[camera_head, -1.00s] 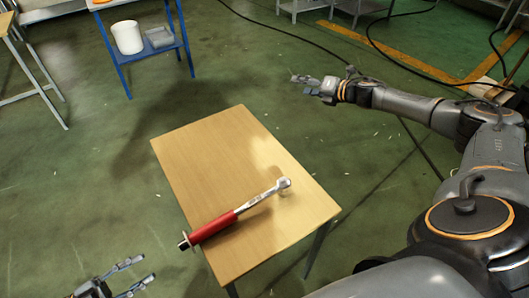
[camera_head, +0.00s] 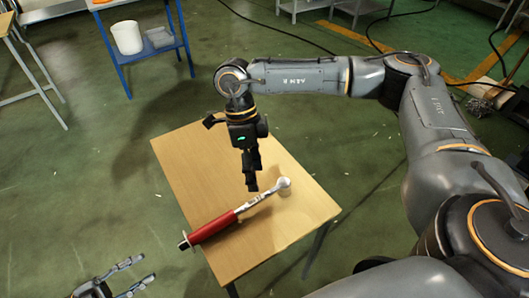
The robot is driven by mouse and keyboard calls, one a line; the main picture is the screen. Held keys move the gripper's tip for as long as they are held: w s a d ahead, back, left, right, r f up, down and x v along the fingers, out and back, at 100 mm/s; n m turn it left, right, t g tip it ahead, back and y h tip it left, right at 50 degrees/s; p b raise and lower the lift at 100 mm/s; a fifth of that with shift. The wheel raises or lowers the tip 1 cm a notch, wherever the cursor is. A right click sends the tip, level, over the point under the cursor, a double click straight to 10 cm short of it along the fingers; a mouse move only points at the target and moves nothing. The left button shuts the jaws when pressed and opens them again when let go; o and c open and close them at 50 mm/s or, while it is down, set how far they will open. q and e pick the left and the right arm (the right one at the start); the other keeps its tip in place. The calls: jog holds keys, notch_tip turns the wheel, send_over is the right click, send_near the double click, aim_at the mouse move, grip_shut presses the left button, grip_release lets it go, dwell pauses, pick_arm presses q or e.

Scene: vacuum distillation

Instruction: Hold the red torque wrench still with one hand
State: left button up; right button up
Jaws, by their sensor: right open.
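The red torque wrench (camera_head: 213,227) lies diagonally on the small wooden table (camera_head: 186,165). Its red handle is at the lower left and its silver shaft and ratchet head are at the upper right. My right gripper (camera_head: 251,184) points down just above the silver shaft, near the head. It is open and its fingers are seen nearly edge-on; I cannot tell whether they touch the wrench. My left gripper (camera_head: 146,268) is at the lower left, off the table, with its fingers apart and nothing between them.
A blue stand (camera_head: 122,57) with a white bucket (camera_head: 127,37) and a grey bin (camera_head: 159,38) stands at the back left. Black cables (camera_head: 285,32) cross the green floor behind. The floor around the table is mostly clear.

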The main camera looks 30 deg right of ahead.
aim_at(283, 182)
jog(key=d+r+t+h, duration=0.2)
jog(key=d+r+h, duration=0.1)
jog(key=d+h, duration=0.1)
jog(key=x, duration=1.3)
jog(key=shift+w+f, duration=0.25)
jog(key=shift+f, duration=0.15)
grip_shut()
